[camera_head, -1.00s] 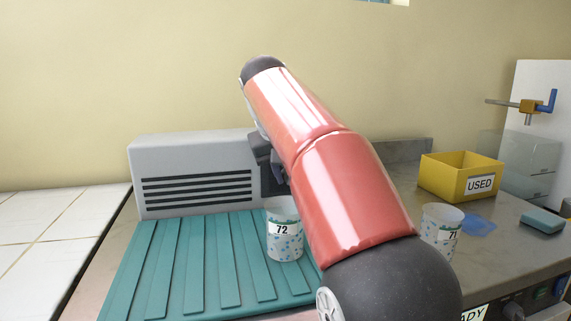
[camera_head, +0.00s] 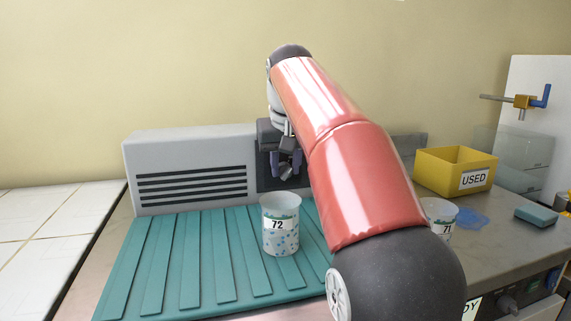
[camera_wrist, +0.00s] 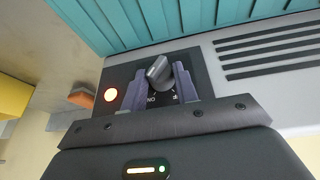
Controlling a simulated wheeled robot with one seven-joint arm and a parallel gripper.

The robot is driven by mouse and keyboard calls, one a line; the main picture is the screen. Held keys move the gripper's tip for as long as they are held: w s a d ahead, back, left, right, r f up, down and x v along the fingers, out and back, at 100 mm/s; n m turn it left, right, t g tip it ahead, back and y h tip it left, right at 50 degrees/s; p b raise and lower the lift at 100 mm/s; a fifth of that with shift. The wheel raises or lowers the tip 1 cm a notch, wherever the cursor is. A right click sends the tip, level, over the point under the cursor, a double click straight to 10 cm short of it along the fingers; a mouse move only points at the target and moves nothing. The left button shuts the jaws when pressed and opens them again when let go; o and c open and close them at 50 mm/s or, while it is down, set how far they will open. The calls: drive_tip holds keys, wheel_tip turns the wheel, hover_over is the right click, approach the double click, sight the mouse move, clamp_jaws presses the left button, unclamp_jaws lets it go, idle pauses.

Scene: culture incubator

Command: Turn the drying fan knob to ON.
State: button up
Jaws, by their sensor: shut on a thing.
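The drying fan is a light grey box (camera_head: 190,155) with dark vent slots at the back of the counter. Its knob (camera_wrist: 157,70) is grey and sits on a dark control panel (camera_wrist: 119,78). In the wrist view the knob lies between the purple-grey fingers of my gripper (camera_wrist: 160,77), which is shut on it. The lettering beside the knob appears upside down and partly covered. A red light (camera_wrist: 110,94) glows on the panel. In the head view my gripper (camera_head: 287,166) is at the panel, and the arm hides the panel's right side.
A teal ribbed mat (camera_head: 175,265) lies before the fan, with a cup labelled 72 (camera_head: 281,238) on it. Another cup (camera_head: 440,215) stands right, partly behind my arm. A yellow USED bin (camera_head: 440,171) and a teal block (camera_head: 537,215) are farther right.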

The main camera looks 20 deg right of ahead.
drive_tip(key=o, duration=1)
drive_tip(key=shift+c, duration=0.2)
drive_tip(key=v, duration=0.7)
drive_tip(key=shift+r, duration=0.35)
drive_tip(key=shift+s, duration=0.25)
